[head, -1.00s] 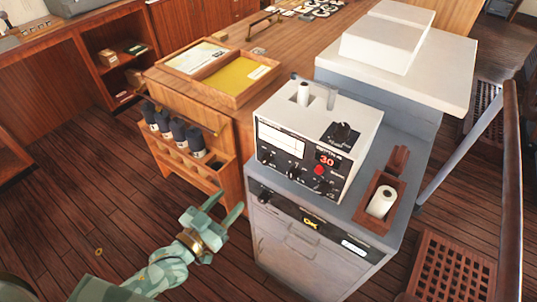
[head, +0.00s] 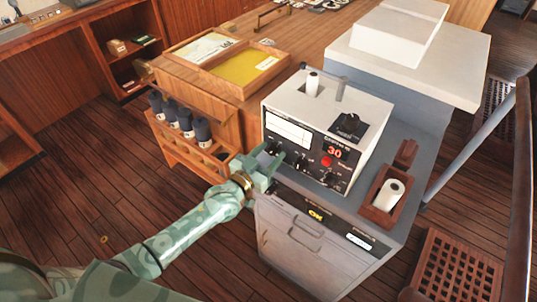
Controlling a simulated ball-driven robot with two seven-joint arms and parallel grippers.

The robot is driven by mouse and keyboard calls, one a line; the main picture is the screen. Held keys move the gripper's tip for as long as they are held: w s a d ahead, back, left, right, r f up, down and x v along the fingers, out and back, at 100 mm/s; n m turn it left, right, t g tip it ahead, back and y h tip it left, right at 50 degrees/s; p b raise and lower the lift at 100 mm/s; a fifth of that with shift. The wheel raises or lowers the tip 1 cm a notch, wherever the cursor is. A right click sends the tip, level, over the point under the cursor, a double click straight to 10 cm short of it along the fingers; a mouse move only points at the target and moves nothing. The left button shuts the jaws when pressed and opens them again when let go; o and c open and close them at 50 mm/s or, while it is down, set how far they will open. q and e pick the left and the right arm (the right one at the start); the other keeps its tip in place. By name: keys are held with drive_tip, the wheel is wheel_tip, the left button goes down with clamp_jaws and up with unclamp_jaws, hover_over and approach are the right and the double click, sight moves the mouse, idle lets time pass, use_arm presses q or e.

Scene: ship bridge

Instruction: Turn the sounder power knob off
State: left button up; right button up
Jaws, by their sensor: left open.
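The sounder (head: 326,122) is a white box with a dark front panel, standing on a grey cabinet (head: 310,232). Its panel has a white screen, a red "30" readout (head: 334,153), a red button (head: 326,161) and several black knobs, one of them (head: 301,160) near the lower middle. The labels are too small to read, so I cannot tell which knob is the power knob. My left gripper (head: 272,160) is open at the panel's lower left corner, with its fingers covering part of the knob there. I cannot tell whether it touches. My right gripper is out of view.
A paper roll sits in a wooden holder (head: 372,211) right of the sounder. Another roll stands on top of the sounder. A wooden rack of dark cylinders (head: 185,130) is close left of my left gripper. A handrail (head: 520,190) runs along the right.

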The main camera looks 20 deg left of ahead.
use_arm(q)
drive_tip(key=c, duration=1)
drive_tip(key=n, duration=0.2)
drive_tip(key=shift+n+p, duration=0.4)
drive_tip(key=n, duration=0.2)
drive_tip(key=shift+n, duration=0.4)
drive_tip(key=n, duration=0.3)
drive_tip(key=shift+n, duration=1.6)
